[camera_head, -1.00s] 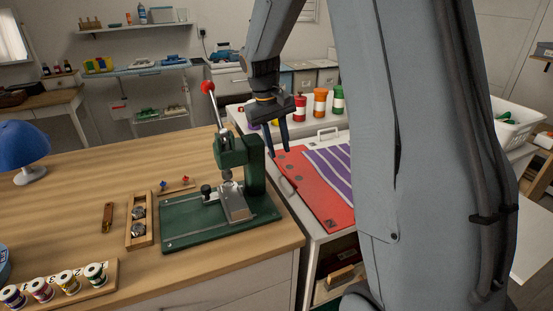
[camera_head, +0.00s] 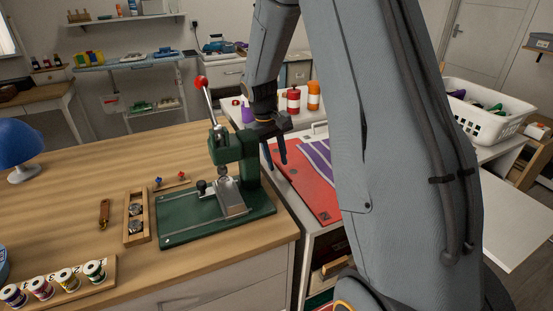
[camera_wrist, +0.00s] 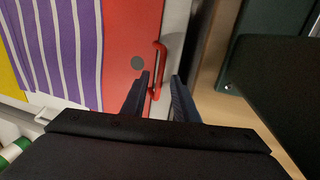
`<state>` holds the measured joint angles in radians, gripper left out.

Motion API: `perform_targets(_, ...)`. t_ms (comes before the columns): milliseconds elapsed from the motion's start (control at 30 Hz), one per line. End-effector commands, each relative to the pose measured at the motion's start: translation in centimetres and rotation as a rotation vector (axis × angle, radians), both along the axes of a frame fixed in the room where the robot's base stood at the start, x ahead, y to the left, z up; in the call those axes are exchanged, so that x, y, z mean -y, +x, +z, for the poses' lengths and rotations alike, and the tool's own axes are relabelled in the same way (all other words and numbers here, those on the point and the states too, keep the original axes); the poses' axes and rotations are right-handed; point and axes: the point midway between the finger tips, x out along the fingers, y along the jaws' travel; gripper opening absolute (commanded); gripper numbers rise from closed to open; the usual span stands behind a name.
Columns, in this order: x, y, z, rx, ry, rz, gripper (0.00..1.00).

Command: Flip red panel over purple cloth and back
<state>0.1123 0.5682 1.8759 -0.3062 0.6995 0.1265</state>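The red panel (camera_head: 314,192) lies flat on the white side table, its right part hidden behind my arm. It also shows in the wrist view (camera_wrist: 128,35), with a grey dot and a red handle (camera_wrist: 162,60) at its edge. The purple-and-white striped cloth (camera_head: 317,155) lies beside the red area and also shows in the wrist view (camera_wrist: 55,45). My gripper (camera_head: 275,162) points down near the panel's left edge. In the wrist view its fingers (camera_wrist: 160,76) are apart, with the handle in the gap between them; contact cannot be told.
A green press (camera_head: 235,165) with a red-knobbed lever stands on the wooden bench close left of my gripper. Red and orange bottles (camera_head: 313,95) stand behind the panel. A white basket (camera_head: 485,115) is at right. Spools (camera_head: 68,279) sit at the bench's front left.

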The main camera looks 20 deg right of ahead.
Motion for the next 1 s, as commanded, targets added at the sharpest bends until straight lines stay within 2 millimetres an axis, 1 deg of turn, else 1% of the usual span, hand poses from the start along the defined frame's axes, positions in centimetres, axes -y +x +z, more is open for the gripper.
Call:
perform_targets(33,0.01,0.0,0.01,0.0,0.0,0.0,0.27)
perform_targets(200,0.01,0.0,0.02,0.0,0.0,0.0,0.0)
perform_targets(1000,-0.01,0.02,0.05,0.0,0.0,0.0,0.0)
